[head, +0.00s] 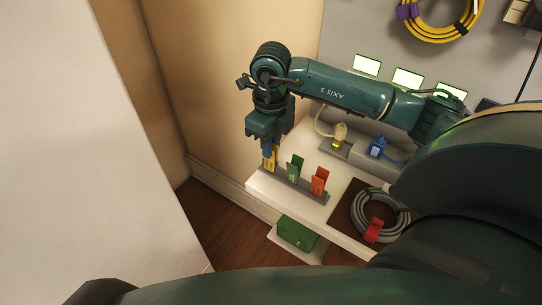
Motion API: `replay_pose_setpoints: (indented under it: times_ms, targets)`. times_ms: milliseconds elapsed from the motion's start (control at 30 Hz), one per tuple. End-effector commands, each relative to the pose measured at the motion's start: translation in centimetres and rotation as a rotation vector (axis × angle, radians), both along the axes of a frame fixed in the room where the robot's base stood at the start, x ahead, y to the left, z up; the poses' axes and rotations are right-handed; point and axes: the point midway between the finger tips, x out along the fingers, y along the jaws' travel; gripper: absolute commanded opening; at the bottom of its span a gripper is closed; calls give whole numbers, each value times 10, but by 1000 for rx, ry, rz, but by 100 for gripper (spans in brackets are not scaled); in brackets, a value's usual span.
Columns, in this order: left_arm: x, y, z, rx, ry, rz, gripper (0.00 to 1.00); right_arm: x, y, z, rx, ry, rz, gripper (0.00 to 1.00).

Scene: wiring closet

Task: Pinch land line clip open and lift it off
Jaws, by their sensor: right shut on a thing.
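A yellow clip (271,160) stands at the left end of a grey strip (308,192) on the white shelf. My right gripper (270,150) points down and is shut on the top of this clip. A green clip (294,169) and a red clip (319,183) stand to its right on the same strip. I cannot tell whether the yellow clip's foot still touches the strip. No label shows which one is the land line clip. Another red clip (373,230) sits on a coil of grey cable (398,224). My left gripper is not in view.
A beige plug (340,133) and a blue plug (377,147) stand behind the clips. A green box (296,234) is below the shelf's front edge. A yellow cable coil (437,38) hangs on the back wall. A white panel (80,150) fills the left.

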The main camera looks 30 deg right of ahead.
Motion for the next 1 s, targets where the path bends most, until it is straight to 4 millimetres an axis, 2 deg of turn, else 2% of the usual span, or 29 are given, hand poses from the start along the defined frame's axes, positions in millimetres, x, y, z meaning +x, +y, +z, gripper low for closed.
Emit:
replay_pose_setpoints:
  times_ms: [333,800,1000]
  targets:
    - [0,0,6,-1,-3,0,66,0,0,8,0,0,0,7]
    - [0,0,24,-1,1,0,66,0,0,40,-1,-1,1,7]
    - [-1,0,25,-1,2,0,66,0,0,43,0,0,1,7]
